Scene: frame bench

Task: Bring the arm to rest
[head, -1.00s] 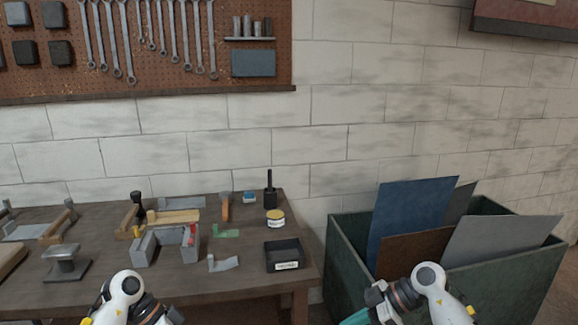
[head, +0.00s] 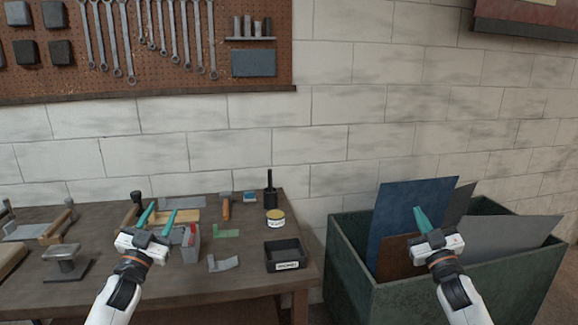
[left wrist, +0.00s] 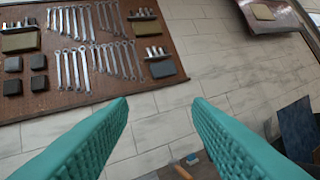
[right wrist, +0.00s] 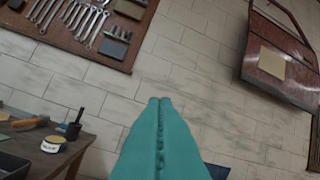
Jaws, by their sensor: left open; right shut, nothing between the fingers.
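My left gripper (head: 160,215) is open and empty in the head view. Its teal fingers point up and away, in front of the workbench, and cover part of the grey block there. In the left wrist view the two spread fingers (left wrist: 160,115) face the wall with nothing between them. My right gripper (head: 419,212) is shut and empty in the head view, raised in front of the green bin. In the right wrist view its fingers (right wrist: 158,105) meet along their length with nothing between them.
The green bin (head: 480,285) holds upright sheets, including a blue sheet (head: 400,205). A pegboard (head: 150,80) hangs on the wall.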

